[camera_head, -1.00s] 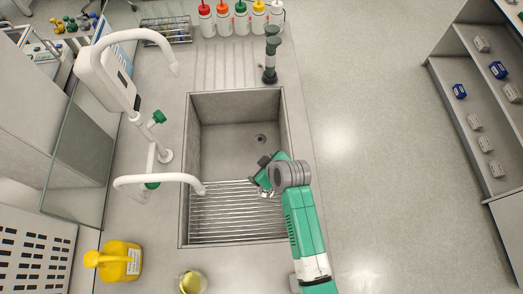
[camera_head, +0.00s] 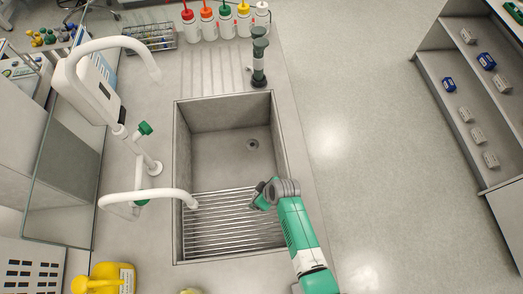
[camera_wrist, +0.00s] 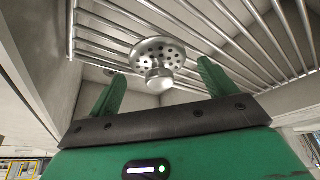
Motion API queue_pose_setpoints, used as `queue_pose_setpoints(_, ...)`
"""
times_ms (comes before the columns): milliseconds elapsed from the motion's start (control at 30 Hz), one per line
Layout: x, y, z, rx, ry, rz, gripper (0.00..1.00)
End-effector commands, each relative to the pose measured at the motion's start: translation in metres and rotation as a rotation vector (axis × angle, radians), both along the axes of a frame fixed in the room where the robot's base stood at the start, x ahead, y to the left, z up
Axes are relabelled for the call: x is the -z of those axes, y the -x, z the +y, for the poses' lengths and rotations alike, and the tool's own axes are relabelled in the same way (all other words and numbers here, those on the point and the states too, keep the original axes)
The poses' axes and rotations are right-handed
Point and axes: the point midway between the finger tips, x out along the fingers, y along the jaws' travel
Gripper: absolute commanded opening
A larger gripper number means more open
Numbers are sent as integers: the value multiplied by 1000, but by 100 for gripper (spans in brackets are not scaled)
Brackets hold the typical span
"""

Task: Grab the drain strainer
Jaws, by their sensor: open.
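The drain strainer (camera_wrist: 158,58) is a round, perforated metal disc with a rounded knob. In the wrist view it lies against the bars of the metal rack (camera_wrist: 230,30), knob facing me. My gripper (camera_wrist: 161,72) is open, with one green finger on each side of the knob; the fingers do not appear to be closed on it. In the head view my gripper (camera_head: 262,195) is over the right part of the rack (camera_head: 225,235) in the sink, and the strainer is hidden there.
The sink (camera_head: 210,155) has raised walls and an open drain (camera_head: 252,144). A white faucet (camera_head: 150,194) reaches over its left edge. A dark green and grey upright object (camera_head: 259,60) stands behind it, near several capped bottles (camera_head: 226,25). A yellow container (camera_head: 110,280) stands at front left.

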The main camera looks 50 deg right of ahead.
Motion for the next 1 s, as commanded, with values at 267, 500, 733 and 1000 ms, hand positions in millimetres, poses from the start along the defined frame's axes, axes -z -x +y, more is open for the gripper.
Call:
queue_pose_setpoints(267, 2, -1, 0, 0, 0, -1, 76)
queue_pose_setpoints(500, 2, -1, 0, 0, 0, 0, 34)
queue_pose_setpoints(733, 3, 0, 1, 0, -1, 2, 33)
queue_pose_setpoints(1000, -3, 0, 1, 0, -1, 3, 0)
